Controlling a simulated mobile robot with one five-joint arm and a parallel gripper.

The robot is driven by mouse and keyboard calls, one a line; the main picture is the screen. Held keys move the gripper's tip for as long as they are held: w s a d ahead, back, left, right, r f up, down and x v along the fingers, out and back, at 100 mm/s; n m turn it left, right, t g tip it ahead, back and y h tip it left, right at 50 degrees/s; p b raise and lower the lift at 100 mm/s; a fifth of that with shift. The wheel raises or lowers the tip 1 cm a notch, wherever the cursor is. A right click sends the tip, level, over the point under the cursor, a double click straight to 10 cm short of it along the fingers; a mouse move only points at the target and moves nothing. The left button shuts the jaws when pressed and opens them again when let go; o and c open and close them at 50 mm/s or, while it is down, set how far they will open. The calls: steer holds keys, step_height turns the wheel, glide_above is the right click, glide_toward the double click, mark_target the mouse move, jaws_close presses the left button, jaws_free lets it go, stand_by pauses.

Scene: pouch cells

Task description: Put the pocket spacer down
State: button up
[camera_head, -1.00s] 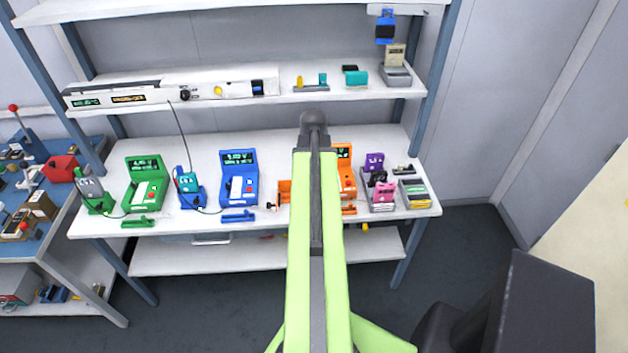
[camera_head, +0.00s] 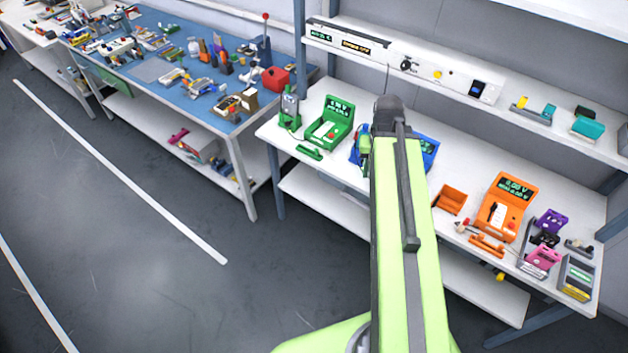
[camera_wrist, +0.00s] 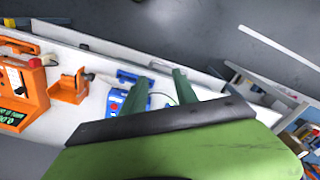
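I cannot make out for certain which thing is the pocket spacer. In the wrist view my gripper (camera_wrist: 160,78) shows two dark green fingers standing apart, with no thing clearly seen between them. Past the fingers are the white bench top and a thin cable. A blue device (camera_wrist: 114,104) lies just left of the left finger, partly hidden by it. In the head view my arm covers most of the gripper and part of the blue tester (camera_head: 429,152). A blue holder (camera_head: 356,156) shows at the arm's left edge.
The white bench (camera_head: 455,172) also carries a green tester (camera_head: 331,124), a green bar (camera_head: 309,152), an orange tester (camera_head: 505,208), an orange bracket (camera_head: 450,199) and an orange bar (camera_head: 487,246). A crowded blue-topped bench (camera_head: 168,62) stands left. Floor in front is open.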

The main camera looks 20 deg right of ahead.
steer(key=w+a+n, duration=0.2)
steer(key=a+n, duration=0.2)
steer(key=a, duration=1.8)
steer(key=shift+w+a, duration=0.15)
steer(key=shift+w, duration=0.15)
step_height(320, 180, down, 4)
steer(key=b, duration=0.3)
steer(key=shift+r+b, duration=0.2)
steer(key=shift+b, duration=0.15)
